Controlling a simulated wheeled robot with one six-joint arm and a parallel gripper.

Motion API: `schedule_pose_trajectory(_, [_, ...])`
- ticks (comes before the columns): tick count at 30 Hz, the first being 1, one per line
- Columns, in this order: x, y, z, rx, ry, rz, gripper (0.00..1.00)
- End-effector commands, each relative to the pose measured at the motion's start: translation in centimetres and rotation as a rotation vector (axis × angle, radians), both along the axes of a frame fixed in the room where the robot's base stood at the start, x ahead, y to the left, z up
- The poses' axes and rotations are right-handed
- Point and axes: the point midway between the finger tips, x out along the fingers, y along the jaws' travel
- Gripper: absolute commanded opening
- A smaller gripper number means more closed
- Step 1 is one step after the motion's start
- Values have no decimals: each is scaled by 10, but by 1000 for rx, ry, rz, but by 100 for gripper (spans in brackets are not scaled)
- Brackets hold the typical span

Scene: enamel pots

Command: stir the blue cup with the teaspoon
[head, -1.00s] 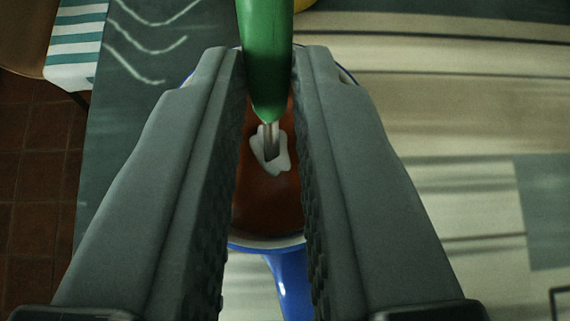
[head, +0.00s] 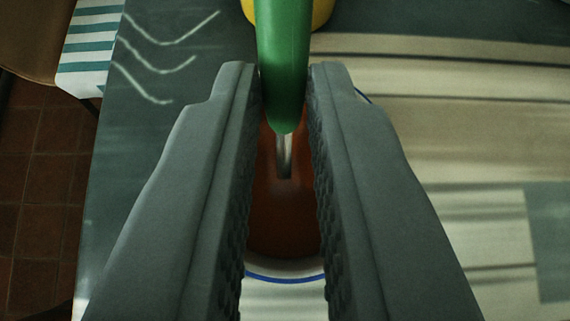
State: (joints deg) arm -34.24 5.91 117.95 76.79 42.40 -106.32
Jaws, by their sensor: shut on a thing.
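My gripper (head: 285,85) is shut on the green handle of the teaspoon (head: 284,60), between the tips of its two dark fingers. The metal shank below the handle runs down into the brown contents of the blue cup; the spoon's bowl is hidden. The blue cup shows between the fingers as a white inner wall with a blue rim (head: 284,280). A bit of its rim also shows beyond the right finger. My fingers hide both sides of the cup, and its handle is not visible.
A yellow object (head: 322,12) stands just beyond the spoon handle, cut off by the top edge. The table (head: 450,120) is clear to the right. Its left edge drops to a tiled floor (head: 40,170). A striped cloth (head: 90,45) and a brown seat (head: 30,40) are at the upper left.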

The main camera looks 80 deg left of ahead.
Motion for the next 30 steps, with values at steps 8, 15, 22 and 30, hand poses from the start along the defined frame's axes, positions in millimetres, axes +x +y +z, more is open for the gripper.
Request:
schedule_pose_trajectory(8, [-1, 0, -1, -1, 0, 0, 0])
schedule_pose_trajectory(15, [-1, 0, 1, 0, 0, 0, 0])
schedule_pose_trajectory(22, [-1, 0, 13, 0, -1, 0, 0])
schedule_pose_trajectory(30, [-1, 0, 28, 0, -1, 1, 0])
